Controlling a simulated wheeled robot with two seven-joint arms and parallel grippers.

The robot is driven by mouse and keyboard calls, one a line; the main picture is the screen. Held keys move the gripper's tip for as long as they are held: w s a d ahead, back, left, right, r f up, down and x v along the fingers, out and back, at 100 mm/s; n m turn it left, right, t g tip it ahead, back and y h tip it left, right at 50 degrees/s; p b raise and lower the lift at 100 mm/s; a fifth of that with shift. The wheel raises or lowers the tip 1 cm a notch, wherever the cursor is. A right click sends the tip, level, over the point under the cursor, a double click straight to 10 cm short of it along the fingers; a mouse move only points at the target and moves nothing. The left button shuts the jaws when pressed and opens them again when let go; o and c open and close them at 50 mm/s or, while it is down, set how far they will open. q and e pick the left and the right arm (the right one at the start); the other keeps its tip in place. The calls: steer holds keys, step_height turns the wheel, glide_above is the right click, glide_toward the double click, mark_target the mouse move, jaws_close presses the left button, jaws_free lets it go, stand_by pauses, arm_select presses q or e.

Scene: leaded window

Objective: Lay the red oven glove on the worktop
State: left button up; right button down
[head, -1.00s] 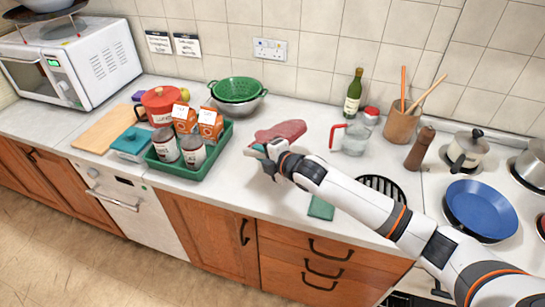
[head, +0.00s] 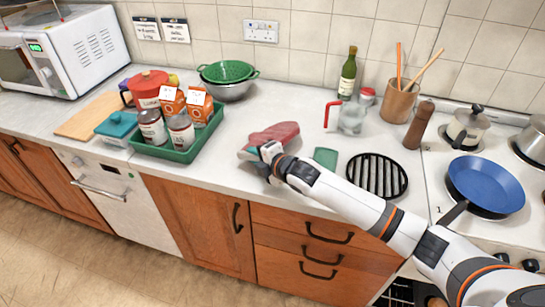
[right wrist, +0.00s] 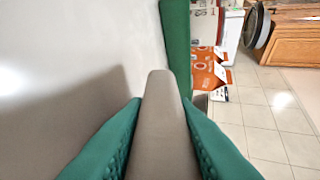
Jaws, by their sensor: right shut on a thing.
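The red oven glove (head: 275,134) is in the middle of the head view, over the worktop (head: 225,165) near its front edge. My right gripper (head: 262,151) is shut on the glove's near, greyish end. In the right wrist view a grey-beige strip (right wrist: 165,125) is between the teal fingers of my right gripper (right wrist: 163,135), and a shadow lies on the pale surface to the left. I cannot tell whether the glove touches the worktop. My left gripper is not in view.
A green tray (head: 172,154) with cans and cartons stands left of the glove. A green flat piece (head: 326,157), a black grate (head: 377,176) and a glass jug (head: 351,118) are to the right. Bare worktop lies behind, towards the colander (head: 229,72).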

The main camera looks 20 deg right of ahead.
steer(key=shift+f, duration=0.15)
steer(key=c, duration=1.4)
jaws_free()
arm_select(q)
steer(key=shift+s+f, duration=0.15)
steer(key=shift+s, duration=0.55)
arm_select(e)
steer(key=shift+o, duration=0.2)
